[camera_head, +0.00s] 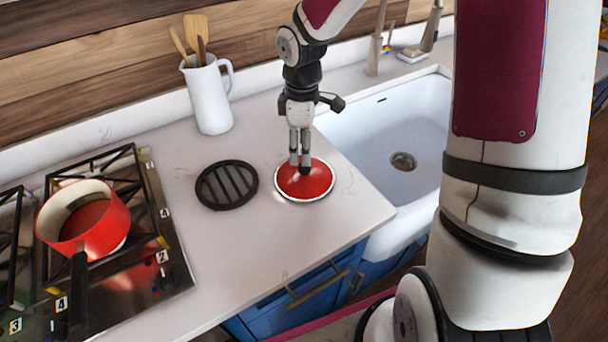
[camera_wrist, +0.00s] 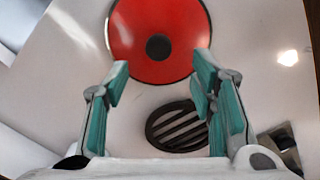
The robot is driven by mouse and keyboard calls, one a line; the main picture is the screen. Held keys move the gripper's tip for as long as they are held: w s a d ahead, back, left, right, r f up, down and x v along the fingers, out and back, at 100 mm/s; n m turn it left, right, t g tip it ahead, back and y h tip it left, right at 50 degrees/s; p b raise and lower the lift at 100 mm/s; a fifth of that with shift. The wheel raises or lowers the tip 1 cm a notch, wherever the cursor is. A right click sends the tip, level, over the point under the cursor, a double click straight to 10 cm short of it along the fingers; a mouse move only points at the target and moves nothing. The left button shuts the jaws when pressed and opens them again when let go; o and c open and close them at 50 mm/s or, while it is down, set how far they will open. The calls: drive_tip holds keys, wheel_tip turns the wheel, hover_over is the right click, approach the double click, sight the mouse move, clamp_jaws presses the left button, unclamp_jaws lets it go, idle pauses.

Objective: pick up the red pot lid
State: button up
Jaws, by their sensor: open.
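The red pot lid (camera_head: 312,186) lies flat on the white counter, near the sink. It is round, with a pale rim and a dark round knob in its middle. In the wrist view the lid (camera_wrist: 180,22) shows at the top, with its knob (camera_wrist: 159,47) a little beyond the fingertips. My gripper (camera_head: 300,163) points down over the lid in the head view and partly hides it. In the wrist view my gripper (camera_wrist: 163,80) has its two teal-padded fingers apart, with nothing between them.
A black slatted trivet (camera_head: 227,185) lies left of the lid. A red pot (camera_head: 84,220) stands on the stove at left. A white jug (camera_head: 208,98) with wooden utensils stands behind. The white sink (camera_head: 377,135) is to the right. The counter front is clear.

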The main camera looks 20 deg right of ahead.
sight(304, 172)
wheel_tip(304, 172, down, 7)
drive_tip(key=shift+d+f, duration=0.1)
drive_tip(key=shift+f, duration=0.05)
drive_tip(key=c, duration=1.1)
